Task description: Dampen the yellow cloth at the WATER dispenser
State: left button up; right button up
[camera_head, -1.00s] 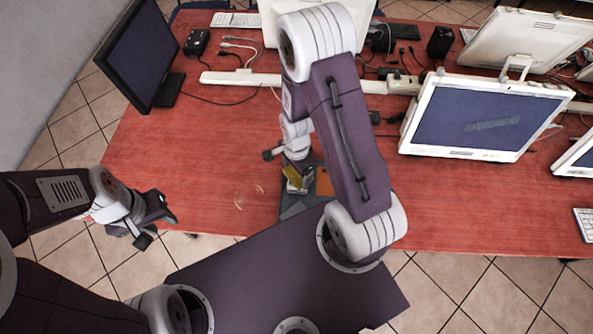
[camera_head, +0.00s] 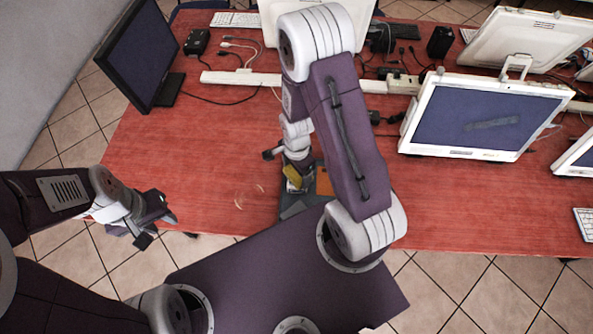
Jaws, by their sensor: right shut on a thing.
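The yellow cloth (camera_head: 292,172) shows as a small patch at my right gripper (camera_head: 297,184), which is shut on it. The gripper is over the front middle of the red table, partly hidden by my own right arm. Beneath and beside it is a dark grey flat item (camera_head: 291,208) with an orange part (camera_head: 324,183); I cannot tell whether this is the WATER dispenser, and no label is readable. My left gripper (camera_head: 158,228) is at the table's front left edge, empty, its fingers apart.
A white monitor (camera_head: 410,140) with a greyish smudge (camera_head: 492,124) on its screen stands at right. A black monitor (camera_head: 139,55) stands at left. Cables and a white power strip (camera_head: 240,78) lie at the back. The red table (camera_head: 190,150) is clear at left.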

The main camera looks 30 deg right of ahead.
aim_at(296, 173)
notch_tip(296, 173, up, 7)
jog(key=p, duration=0.7)
dwell(0.6)
jog(key=shift+w, duration=0.15)
jog(key=w+r+n+b, duration=0.2)
jog(key=w+r+n, duration=0.2)
jog(key=r+n, duration=0.4)
jog(key=n, duration=0.7)
jog(key=shift+a+r+n, duration=0.3)
jog(key=shift+a+n, duration=0.1)
